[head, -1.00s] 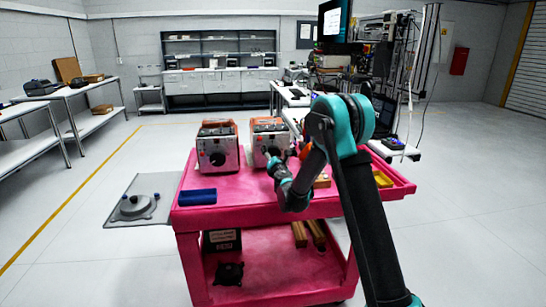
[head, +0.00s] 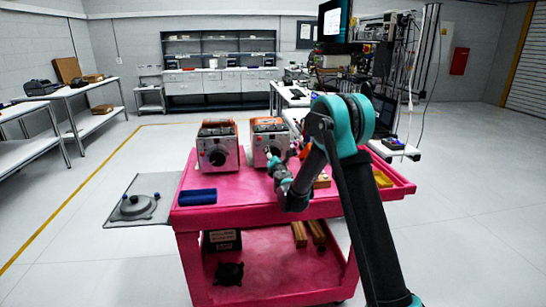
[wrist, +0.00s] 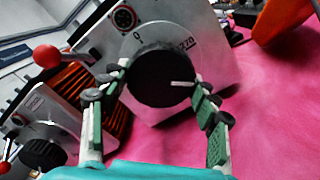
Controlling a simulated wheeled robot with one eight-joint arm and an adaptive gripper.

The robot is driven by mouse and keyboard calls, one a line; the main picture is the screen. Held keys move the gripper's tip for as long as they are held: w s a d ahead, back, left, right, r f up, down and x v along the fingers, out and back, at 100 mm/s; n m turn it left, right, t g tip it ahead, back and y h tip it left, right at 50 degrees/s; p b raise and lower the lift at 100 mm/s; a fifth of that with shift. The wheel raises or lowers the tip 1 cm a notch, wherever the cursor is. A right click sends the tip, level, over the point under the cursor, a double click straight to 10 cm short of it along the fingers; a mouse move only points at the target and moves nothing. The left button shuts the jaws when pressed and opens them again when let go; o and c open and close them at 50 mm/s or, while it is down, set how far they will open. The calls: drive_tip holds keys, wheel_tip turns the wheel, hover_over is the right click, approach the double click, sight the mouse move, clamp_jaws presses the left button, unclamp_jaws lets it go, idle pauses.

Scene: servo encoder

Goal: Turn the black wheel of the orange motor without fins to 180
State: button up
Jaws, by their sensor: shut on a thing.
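Two motors with grey faceplates and orange bodies stand side by side on the pink cart, the left motor (head: 218,148) and the right motor (head: 262,138). In the wrist view, the left motor's orange fins (wrist: 75,85) show. My gripper (wrist: 156,88) is shut on the black wheel (wrist: 155,78) of the right motor, a finger on each side of its rim. The wheel's white mark points right in the wrist view. On the dial plate (wrist: 205,70), "0" is at upper left of the wheel and "270" at upper right; other numbers are hidden. This motor's body is mostly hidden.
A lever with a red knob (wrist: 47,56) is beside the gripped motor's left side in the wrist view. A blue block (head: 197,196) lies at the cart's front left. An orange object (wrist: 283,20) stands to the right; bare pink cart top (wrist: 270,110) lies between.

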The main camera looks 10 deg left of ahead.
drive_tip(key=m, duration=0.9)
drive_tip(key=shift+r+m, duration=0.15)
drive_tip(key=shift+m, duration=0.25)
idle(0.4)
drive_tip(key=o, duration=1.2)
drive_tip(key=shift+c, duration=0.2)
drive_tip(key=shift+s, duration=0.1)
drive_tip(key=v, duration=1.2)
